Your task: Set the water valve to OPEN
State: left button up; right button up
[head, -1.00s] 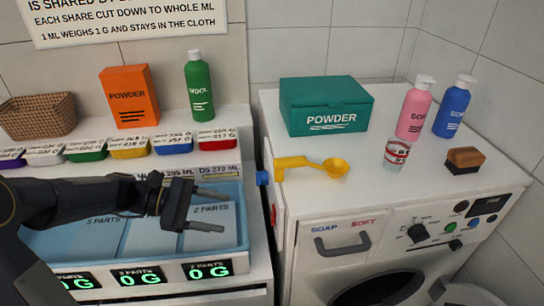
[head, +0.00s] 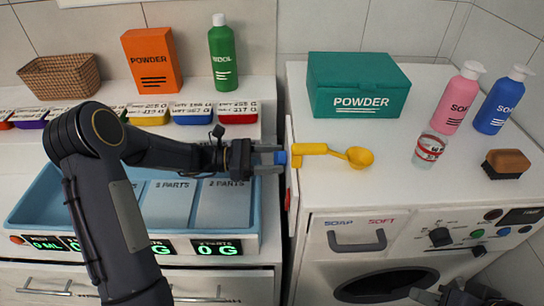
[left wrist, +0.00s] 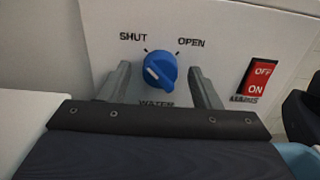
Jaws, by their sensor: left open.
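The water valve is a blue round knob (left wrist: 160,70) on the white side panel of the washer, with SHUT printed at its upper left and OPEN at its upper right. A pale mark on the knob lies on its left side, toward SHUT.
A red OFF/ON mains switch (left wrist: 258,83) sits right of the knob in the left wrist view. A yellow scoop (head: 330,153) lies on the washer top near the knob. A blue tray (head: 262,215) stands left, below my left arm. A teal powder box (head: 358,85) stands behind.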

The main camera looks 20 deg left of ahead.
pick_arm(q)
jog(key=shift+c, duration=0.3)
jog(key=c, duration=0.9)
jog(key=shift+m+b, duration=9.1)
jog(key=shift+b, duration=2.5)
jog(key=o, duration=1)
jog(key=shift+c, duration=0.2)
